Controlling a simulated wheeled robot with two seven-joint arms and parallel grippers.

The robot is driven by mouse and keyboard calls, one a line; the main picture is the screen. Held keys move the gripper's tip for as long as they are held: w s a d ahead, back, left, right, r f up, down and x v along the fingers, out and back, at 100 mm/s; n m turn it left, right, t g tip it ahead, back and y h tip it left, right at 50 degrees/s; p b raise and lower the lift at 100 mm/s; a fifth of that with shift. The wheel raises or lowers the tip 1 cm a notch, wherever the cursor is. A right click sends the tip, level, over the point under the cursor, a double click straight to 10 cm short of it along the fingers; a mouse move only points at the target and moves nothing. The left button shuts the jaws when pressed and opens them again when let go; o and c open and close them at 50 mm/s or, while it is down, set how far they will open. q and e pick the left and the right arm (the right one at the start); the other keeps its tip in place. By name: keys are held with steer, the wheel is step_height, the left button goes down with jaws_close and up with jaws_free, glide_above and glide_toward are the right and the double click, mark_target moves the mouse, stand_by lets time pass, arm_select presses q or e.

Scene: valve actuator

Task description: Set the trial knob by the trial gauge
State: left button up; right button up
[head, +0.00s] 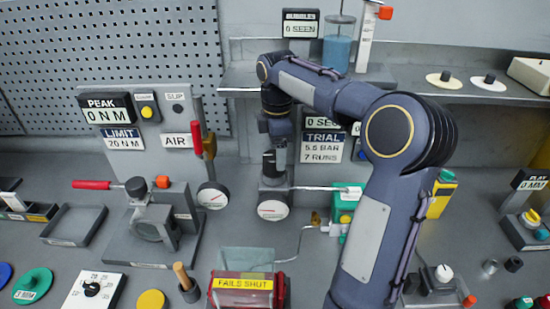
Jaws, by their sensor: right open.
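The white sign marked TRIAL (322,147) reads 5.6 BAR and 7 RUNS. A round white gauge (272,210) with a red needle stands left of and below it, on a grey body; I take it for the trial gauge. My right gripper (272,160) points down directly above this gauge and body. It is open, but its fingers are small and dark. The knob is probably under or between the fingers; I cannot make it out clearly, nor tell whether they touch it. My left gripper is out of view.
My right arm covers much of the middle and right. A second gauge (212,195) stands to the left beside a red-handled lever (197,138). A green and white block (346,198) joins the trial body by a thin pipe. A red FAILS SHUT actuator (243,294) stands in front.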

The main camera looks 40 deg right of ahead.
steer(key=f, duration=0.3)
steer(key=shift+w+f, duration=0.2)
steer(key=shift+f, duration=0.05)
steer(key=shift+s+f, duration=0.1)
steer(key=shift+f, duration=0.1)
steer(key=c, duration=1)
steer(key=shift+m, duration=0.3)
